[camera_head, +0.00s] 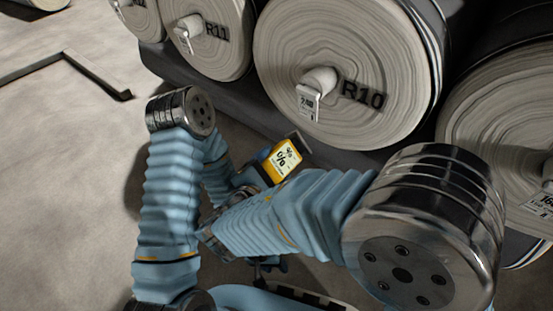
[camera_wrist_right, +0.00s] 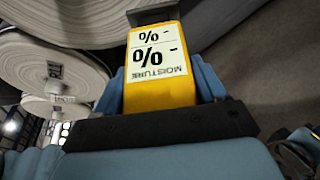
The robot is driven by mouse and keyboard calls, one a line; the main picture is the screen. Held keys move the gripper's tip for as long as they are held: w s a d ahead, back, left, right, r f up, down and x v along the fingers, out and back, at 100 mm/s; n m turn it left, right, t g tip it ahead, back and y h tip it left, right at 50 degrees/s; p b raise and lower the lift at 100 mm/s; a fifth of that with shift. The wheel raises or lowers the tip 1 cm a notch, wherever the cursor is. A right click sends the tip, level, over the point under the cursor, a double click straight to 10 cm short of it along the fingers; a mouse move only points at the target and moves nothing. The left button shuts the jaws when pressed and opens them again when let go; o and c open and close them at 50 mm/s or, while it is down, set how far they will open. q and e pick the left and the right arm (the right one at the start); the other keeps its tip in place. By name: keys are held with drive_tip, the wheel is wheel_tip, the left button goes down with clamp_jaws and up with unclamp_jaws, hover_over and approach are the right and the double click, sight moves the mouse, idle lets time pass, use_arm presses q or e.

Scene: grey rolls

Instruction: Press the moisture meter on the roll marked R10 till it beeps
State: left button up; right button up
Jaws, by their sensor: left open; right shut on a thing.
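The roll marked R10 (camera_head: 283,65) is the large grey roll in the upper middle of the head view, its end face towards me. A white core plug with a hanging tag (camera_head: 309,102) sticks out of its centre. My right gripper (camera_head: 270,167) is shut on the yellow moisture meter (camera_head: 287,158), below and left of R10. The meter (camera_wrist_right: 160,95) also shows in the right wrist view, its display reading "%" with dashes. Its grey tip plate appears apart from R10's face. My left gripper (camera_head: 267,264) is open and empty, low in the head view, partly hidden by my arm.
Roll R11 (camera_head: 229,60) lies left of R10, with another roll beyond it. A further roll (camera_head: 500,135) lies at the right, partly behind my arm. A dark rack (camera_head: 165,65) supports the rolls. Bare floor (camera_head: 60,180) spreads at the left.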

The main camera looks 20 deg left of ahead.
sight(288, 154)
drive_tip(key=shift+d+b, duration=0.15)
drive_tip(key=shift+b, duration=0.15)
drive_tip(key=shift+w+d+r+b, duration=0.1)
drive_tip(key=shift+w+d+b, duration=0.2)
drive_tip(key=shift+w, duration=0.6)
drive_tip(key=shift+w+d+b, duration=0.15)
drive_tip(key=shift+w+d, duration=0.2)
drive_tip(key=shift+w, duration=0.5)
drive_tip(key=shift+w+d+r+b, duration=0.1)
drive_tip(key=shift+w+d+b, duration=0.2)
drive_tip(key=shift+w, duration=0.6)
drive_tip(key=shift+w+d, duration=0.25)
drive_tip(key=shift+w, duration=0.35)
drive_tip(key=shift+w+d+b, duration=0.1)
drive_tip(key=shift+b, duration=0.25)
drive_tip(key=shift+s+a, duration=0.2)
drive_tip(key=shift+s, duration=0.25)
drive_tip(key=shift+s+a, duration=0.2)
drive_tip(key=shift+s, duration=0.25)
drive_tip(key=shift+s+a, duration=0.3)
drive_tip(key=shift+s, duration=0.5)
drive_tip(key=shift+s+a, duration=0.3)
drive_tip(key=shift+s, duration=0.55)
drive_tip(key=shift+s+a, duration=0.3)
drive_tip(key=shift+s, duration=0.5)
